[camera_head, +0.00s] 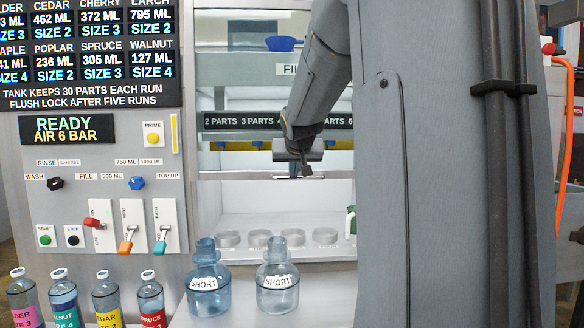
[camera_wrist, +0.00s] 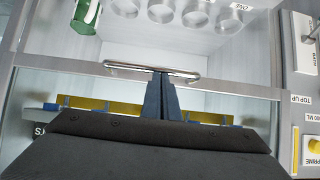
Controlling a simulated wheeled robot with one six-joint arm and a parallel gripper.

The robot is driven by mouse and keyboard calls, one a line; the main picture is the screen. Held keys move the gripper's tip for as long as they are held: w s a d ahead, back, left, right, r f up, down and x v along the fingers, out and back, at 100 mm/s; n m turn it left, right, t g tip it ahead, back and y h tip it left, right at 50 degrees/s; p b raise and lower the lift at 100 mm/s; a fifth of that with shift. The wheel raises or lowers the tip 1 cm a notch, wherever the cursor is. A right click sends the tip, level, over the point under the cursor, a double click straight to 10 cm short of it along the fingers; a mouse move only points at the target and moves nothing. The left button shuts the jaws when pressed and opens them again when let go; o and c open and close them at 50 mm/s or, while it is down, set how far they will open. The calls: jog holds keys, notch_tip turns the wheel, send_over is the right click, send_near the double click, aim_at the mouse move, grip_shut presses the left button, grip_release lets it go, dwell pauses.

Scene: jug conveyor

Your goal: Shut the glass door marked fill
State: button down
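The glass door has a lower rail (camera_head: 240,176) across the bay, with a "FILL" sign (camera_head: 288,69) higher up. The bay is open below this rail. A metal bar handle (camera_wrist: 125,67) sits on the rail and also shows in the head view (camera_head: 312,177). My gripper (camera_wrist: 160,78) is at the middle of the handle, its two fingers together and their tips at the bar. I cannot tell whether they touch it. In the head view my arm hides the right part of the door.
Several clear ring seats (camera_head: 260,238) line the bay floor; a green jug (camera_wrist: 86,16) stands at one side. Two blue jugs marked "SHORT" (camera_head: 208,283) stand in front. Several coloured bottles (camera_head: 107,300) are at the lower left, below the control panel (camera_head: 110,210).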

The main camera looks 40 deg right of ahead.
notch_tip(320, 180, down, 18)
jog(key=b, duration=1.3)
jog(key=shift+f, duration=0.25)
